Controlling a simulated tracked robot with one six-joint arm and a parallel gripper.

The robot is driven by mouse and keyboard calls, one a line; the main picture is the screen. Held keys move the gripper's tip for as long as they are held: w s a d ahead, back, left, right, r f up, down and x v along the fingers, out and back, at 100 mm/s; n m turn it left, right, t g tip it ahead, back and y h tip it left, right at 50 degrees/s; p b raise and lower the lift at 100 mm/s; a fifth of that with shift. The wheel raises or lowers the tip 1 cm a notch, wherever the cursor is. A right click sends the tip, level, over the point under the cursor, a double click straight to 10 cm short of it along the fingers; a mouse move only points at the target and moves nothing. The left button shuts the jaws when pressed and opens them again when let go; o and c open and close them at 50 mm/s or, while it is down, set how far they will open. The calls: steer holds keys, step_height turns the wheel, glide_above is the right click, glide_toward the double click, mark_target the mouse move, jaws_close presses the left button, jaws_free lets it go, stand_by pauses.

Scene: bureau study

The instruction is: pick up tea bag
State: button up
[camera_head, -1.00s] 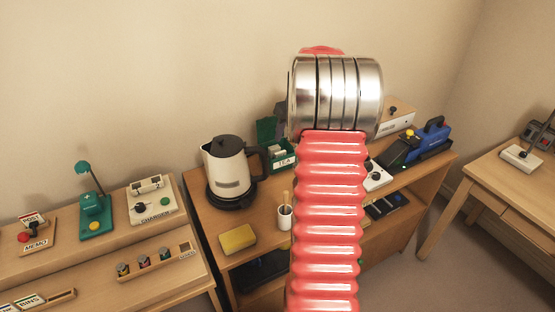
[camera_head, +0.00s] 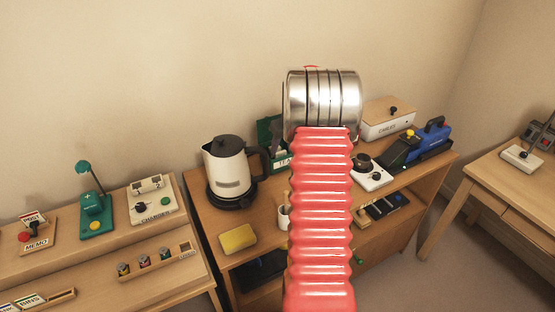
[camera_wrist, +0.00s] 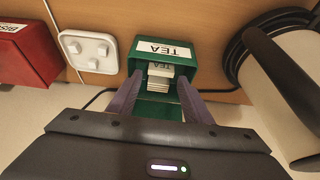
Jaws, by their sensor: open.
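A green box labelled TEA (camera_wrist: 172,52) stands open in the wrist view, with a stack of pale tea bags (camera_wrist: 160,78) inside it. My gripper (camera_wrist: 157,85) is open, its two dark fingers pointing at the box, one at each side of the tea bags. I cannot tell whether the fingers touch anything. In the head view the green TEA box (camera_head: 268,132) is mostly hidden behind my arm, and the tea bags and my fingertips are hidden there.
A white kettle (camera_head: 228,165) stands close left of the tea box; its dark base and cord show in the wrist view. A white socket (camera_wrist: 88,51) and a red box (camera_wrist: 27,50) are nearby. A yellow sponge (camera_head: 237,238) and cup (camera_head: 284,217) stand in front.

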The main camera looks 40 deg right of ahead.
mark_target(280, 152)
steer(key=shift+f, duration=0.1)
steer(key=shift+x, duration=2.5)
steer(key=shift+a, duration=0.15)
steer(key=shift+c, duration=0.4)
steer(key=c, duration=0.7)
step_height(280, 152, up, 10)
